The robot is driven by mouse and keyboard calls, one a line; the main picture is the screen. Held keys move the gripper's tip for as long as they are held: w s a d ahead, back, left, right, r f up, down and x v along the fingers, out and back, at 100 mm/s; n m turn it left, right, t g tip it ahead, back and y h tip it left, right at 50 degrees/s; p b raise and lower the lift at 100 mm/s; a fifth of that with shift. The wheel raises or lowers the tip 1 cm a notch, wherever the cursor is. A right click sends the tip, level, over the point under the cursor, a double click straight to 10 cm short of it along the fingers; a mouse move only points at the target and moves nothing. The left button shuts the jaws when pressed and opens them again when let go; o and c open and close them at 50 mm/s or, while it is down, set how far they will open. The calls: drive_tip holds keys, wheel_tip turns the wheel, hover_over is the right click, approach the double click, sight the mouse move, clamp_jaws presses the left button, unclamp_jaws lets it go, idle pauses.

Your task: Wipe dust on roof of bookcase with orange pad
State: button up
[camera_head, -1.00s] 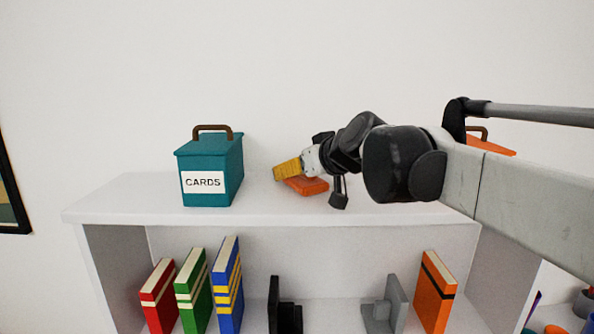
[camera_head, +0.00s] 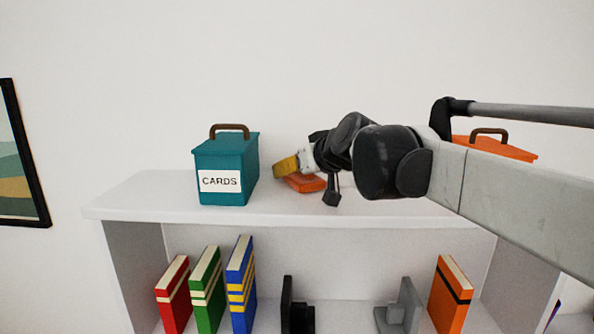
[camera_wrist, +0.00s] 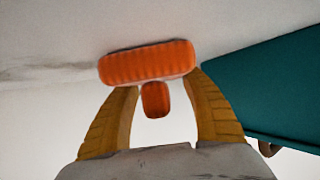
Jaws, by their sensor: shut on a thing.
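The orange pad (camera_head: 304,184) lies on the white roof of the bookcase (camera_head: 130,197), to the right of the teal CARDS box. In the wrist view the pad (camera_wrist: 148,63) shows a ribbed block and a smaller orange grip (camera_wrist: 155,100) between the fingers. My gripper (camera_head: 288,168) has yellow fingers and is shut on the pad's grip. In the wrist view my gripper (camera_wrist: 155,98) has a finger on each side of it. A grey dust smear (camera_wrist: 50,69) shows on the roof beside the pad. Some of the roof is hidden behind my arm.
The teal CARDS box (camera_head: 226,170) with a brown handle stands close to the left of my gripper. An orange box (camera_head: 497,147) stands at the right, partly behind my arm. Books (camera_head: 240,284) and bookends stand on the shelf below. The roof's left end is bare.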

drive_tip(key=d, duration=0.3)
drive_tip(key=shift+s+d, duration=0.15)
drive_tip(key=shift+d, duration=0.05)
drive_tip(key=shift+s+d+f, duration=0.1)
drive_tip(key=shift+s+d, duration=0.05)
drive_tip(key=shift+d, duration=1.85)
drive_tip(key=shift+d+p, duration=0.3)
drive_tip(key=shift+d, duration=3.3)
drive_tip(key=shift+a, duration=7.3)
drive_tip(key=shift+w, duration=0.2)
drive_tip(key=shift+r+p, duration=2.2)
drive_tip(key=shift+r, duration=0.9)
drive_tip(key=shift+r, duration=0.1)
